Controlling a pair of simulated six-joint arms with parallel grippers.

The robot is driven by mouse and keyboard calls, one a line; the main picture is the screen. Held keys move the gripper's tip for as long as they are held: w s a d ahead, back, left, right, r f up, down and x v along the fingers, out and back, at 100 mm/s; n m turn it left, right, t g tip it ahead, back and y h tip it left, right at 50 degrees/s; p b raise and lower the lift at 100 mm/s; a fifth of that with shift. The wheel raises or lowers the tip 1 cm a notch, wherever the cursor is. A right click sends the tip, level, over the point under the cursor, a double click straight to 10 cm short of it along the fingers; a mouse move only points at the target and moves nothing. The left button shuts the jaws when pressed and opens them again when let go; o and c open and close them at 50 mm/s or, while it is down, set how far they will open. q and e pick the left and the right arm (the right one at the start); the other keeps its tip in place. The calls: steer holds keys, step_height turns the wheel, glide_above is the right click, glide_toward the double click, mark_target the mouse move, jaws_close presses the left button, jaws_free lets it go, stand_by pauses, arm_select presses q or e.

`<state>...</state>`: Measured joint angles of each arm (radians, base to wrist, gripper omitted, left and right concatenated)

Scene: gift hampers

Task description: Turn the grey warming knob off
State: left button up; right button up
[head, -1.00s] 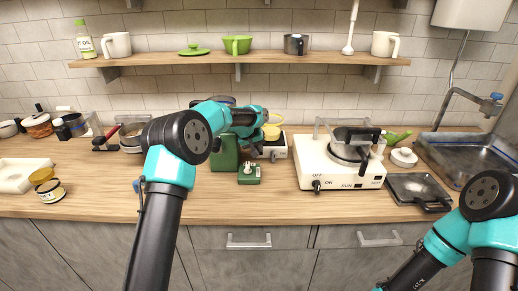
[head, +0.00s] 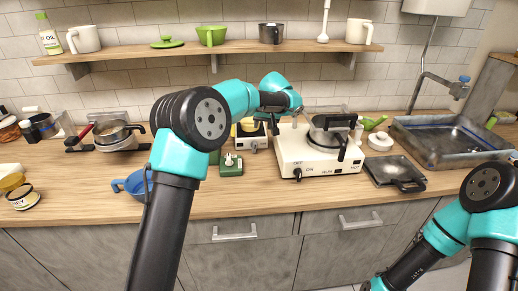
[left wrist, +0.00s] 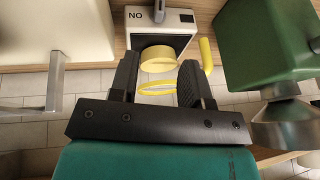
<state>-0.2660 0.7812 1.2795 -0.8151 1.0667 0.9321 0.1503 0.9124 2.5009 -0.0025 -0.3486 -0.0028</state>
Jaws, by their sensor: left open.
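The small white warmer (head: 257,143) stands on the counter between a green machine and the big white stove. In the left wrist view its panel (left wrist: 174,32) shows upside down, with an ON label and the grey knob (left wrist: 158,12) at the top edge. A yellow vessel (left wrist: 158,58) shows beside it. My left gripper (head: 276,116) is above the gap between the warmer and the stove. In the left wrist view its fingers (left wrist: 158,72) are apart with nothing clamped between them. The knob is beyond the fingertips, not touched. My right gripper is out of view.
The white stove (head: 287,152) with a pot stands right of the warmer, with its own black knob (head: 298,174). A green machine base (head: 231,166) is to the left. A blue mug (head: 135,183) is behind my left arm. The front counter is mostly clear.

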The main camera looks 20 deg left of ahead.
mark_target(255, 146)
arm_select(q)
steer(key=shift+f, duration=0.1)
steer(key=x, duration=1.7)
steer(key=shift+f, duration=0.15)
jaws_close()
